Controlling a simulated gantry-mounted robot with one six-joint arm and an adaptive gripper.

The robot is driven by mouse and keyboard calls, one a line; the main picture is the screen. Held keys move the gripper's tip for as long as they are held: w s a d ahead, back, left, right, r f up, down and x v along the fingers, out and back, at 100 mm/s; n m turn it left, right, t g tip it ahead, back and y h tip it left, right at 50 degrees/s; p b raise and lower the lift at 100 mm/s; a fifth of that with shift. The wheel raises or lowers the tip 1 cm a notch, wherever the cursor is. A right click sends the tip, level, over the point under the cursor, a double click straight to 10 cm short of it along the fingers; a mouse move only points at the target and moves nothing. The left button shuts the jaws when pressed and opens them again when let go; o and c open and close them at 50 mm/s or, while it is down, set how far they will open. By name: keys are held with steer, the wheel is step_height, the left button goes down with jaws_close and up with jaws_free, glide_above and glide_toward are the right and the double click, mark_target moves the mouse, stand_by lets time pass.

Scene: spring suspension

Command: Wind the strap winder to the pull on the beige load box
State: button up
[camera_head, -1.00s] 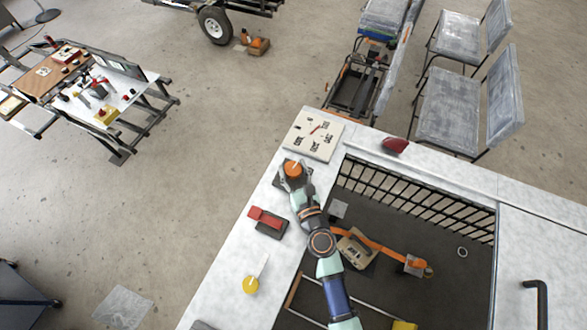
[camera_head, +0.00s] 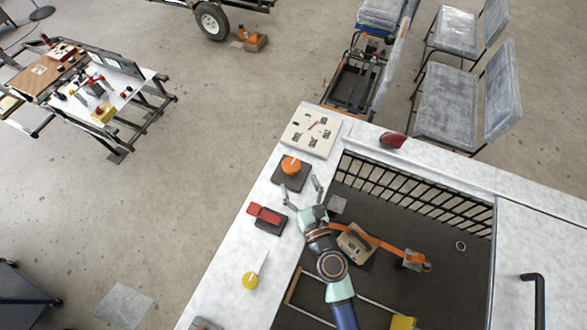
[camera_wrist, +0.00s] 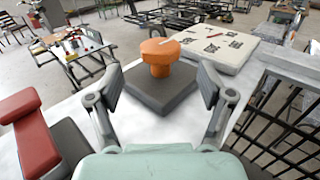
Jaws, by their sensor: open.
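The orange knob of what looks like the strap winder (camera_head: 291,165) stands upright on a dark square base on the white counter. It also shows ahead in the wrist view (camera_wrist: 160,56). My gripper (camera_head: 304,192) is open and empty, just short of the knob on the pit side. In the wrist view its fingers (camera_wrist: 159,88) are spread wide, apart from the knob. The beige load box (camera_head: 352,241) sits in the dark pit, with an orange strap (camera_head: 388,244) running right from it. A pale panel (camera_head: 311,131) with a red pointer lies behind the knob; its markings are too small to read.
A red lever block (camera_head: 266,216) and a yellow knob (camera_head: 250,281) stand on the counter nearer me. A red dome (camera_head: 393,140) sits on the far edge. A black railing (camera_head: 418,193) lines the pit's far side.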

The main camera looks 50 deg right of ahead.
steer(key=v, duration=0.5)
steer(key=shift+s+a, duration=0.15)
steer(key=w+a+r+n+y, duration=0.3)
steer(key=a+r+n+y, duration=0.15)
steer(key=a+n, duration=0.35)
steer(key=w+a+r+n+t+y, duration=0.1)
steer(key=w+a+r+n+y, duration=0.4)
steer(key=n, duration=0.6)
steer(key=w+a+r+n+y, duration=0.2)
steer(key=a+r+n+y, duration=0.25)
steer(key=a+n, duration=0.4)
steer(key=s+r+n+g+h, duration=0.1)
steer(key=n+h, duration=0.1)
steer(key=n, duration=0.2)
steer(key=a+r+n+g+h, duration=0.1)
steer(key=r+n, duration=0.1)
steer(key=n, duration=0.3)
steer(key=s+r+n+g+h, duration=0.1)
steer(key=n+g+h, duration=0.1)
steer(key=n, duration=0.3)
steer(key=shift+s+a+r+h, duration=0.25)
steer(key=shift+s+a+h, duration=0.05)
